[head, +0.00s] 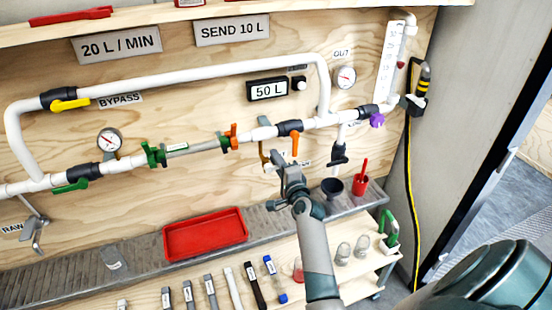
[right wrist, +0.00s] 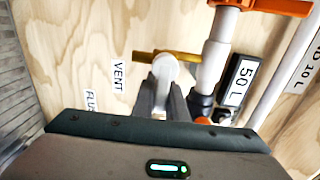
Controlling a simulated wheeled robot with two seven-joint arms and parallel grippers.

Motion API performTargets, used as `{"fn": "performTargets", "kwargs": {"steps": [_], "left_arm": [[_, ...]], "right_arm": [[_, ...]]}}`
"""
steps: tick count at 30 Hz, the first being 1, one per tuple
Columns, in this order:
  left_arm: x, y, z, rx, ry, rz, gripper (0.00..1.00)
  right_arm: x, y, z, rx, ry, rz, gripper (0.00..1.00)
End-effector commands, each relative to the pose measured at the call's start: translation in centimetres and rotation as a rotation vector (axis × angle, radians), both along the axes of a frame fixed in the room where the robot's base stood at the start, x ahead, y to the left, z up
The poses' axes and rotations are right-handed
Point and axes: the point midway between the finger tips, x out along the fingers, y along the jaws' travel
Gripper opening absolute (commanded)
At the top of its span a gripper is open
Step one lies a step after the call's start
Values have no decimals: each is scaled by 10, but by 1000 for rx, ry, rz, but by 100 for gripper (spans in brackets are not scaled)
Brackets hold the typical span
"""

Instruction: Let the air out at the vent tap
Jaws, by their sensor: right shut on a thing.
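The vent tap is a small brass-coloured tap with a pale end (right wrist: 165,68), below the white pipe on the plywood wall. In the head view its brass part (head: 264,152) shows just behind my right gripper (head: 277,161). In the right wrist view the fingers of my right gripper (right wrist: 163,92) are shut on the pale end, and the brass bar (right wrist: 180,56) crosses behind it. The VENT label (right wrist: 118,75) is beside it on the wall. The fingers partly hide the tap, so its exact turn is unclear. My left gripper is not in view.
An orange lever (head: 295,144) hangs close to the right of my gripper. A dark funnel cup (head: 333,188) and a red cup (head: 360,184) stand on the grey ledge to the right. A red tray (head: 205,234) lies to the left, with several tools below.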

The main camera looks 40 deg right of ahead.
Motion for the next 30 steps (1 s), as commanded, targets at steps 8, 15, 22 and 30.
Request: {"fn": "performTargets", "kwargs": {"steps": [8,15,22,30], "left_arm": [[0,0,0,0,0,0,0],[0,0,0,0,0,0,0],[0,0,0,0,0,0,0],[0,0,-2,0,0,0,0]], "right_arm": [[0,0,-1,11,-3,-1,0],[0,0,-1,10,-1,0,31],[0,0,-1,9,-1,0,31],[-9,3,-2,10,-1,0,31]]}}
